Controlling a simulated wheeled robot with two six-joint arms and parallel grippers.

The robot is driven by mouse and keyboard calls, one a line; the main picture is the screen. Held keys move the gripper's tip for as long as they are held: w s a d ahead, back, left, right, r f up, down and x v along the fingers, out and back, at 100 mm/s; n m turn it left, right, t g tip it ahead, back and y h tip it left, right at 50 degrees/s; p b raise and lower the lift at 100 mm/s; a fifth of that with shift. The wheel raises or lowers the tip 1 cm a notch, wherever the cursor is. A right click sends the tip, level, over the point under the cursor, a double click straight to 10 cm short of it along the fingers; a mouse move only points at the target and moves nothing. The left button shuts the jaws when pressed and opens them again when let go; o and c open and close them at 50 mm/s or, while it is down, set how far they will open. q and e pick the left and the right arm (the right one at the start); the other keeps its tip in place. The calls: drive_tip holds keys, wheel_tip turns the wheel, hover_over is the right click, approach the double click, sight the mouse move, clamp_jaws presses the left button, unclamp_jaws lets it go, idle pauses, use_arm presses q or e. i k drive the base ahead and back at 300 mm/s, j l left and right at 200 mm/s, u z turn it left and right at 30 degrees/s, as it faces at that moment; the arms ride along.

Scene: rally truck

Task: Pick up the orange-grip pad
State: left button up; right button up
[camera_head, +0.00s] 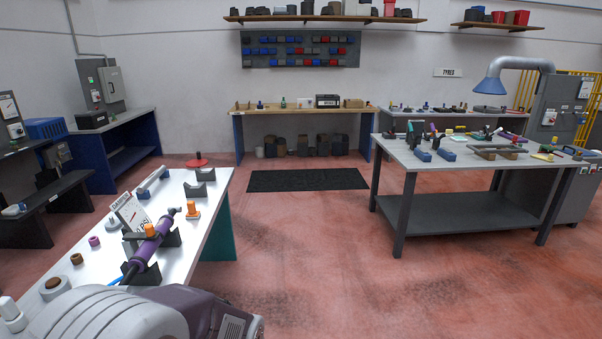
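I cannot tell for sure which thing is the orange-grip pad. A small piece with an orange top (193,210) stands upright on the right edge of the near white table. A second orange knob (150,230) shows beside a purple cylindrical tool (148,250), which lies tilted across black stands on the same table. On the far right table, small brown and yellow pieces (543,157) lie among other tools, too small to make out. Neither of my grippers is in view.
A grey-legged table (450,165) crowded with tools stands at the right. Red floor (300,255) is clear between them. A black mat (307,180) lies before the rear bench.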

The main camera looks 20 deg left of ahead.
sight(192, 213)
drive_tip(key=i+j+u, duration=0.1)
drive_tip(key=i+u, duration=0.25)
drive_tip(key=i, duration=0.55)
drive_tip(key=i+l+u, duration=0.15)
drive_tip(key=i+u, duration=0.25)
drive_tip(key=i, duration=0.5)
drive_tip(key=i+u, duration=0.25)
drive_tip(key=u, duration=0.2)
drive_tip(key=i+u, duration=0.25)
drive_tip(key=u, duration=0.2)
drive_tip(key=i+l+u, duration=0.2)
drive_tip(key=u, duration=0.25)
drive_tip(key=i+l+u, duration=0.2)
drive_tip(key=u, duration=0.25)
drive_tip(key=i+l+u, duration=0.1)
drive_tip(key=u, duration=0.35)
drive_tip(key=i+l+u, duration=0.25)
drive_tip(key=u, duration=0.2)
drive_tip(key=i, duration=0.05)
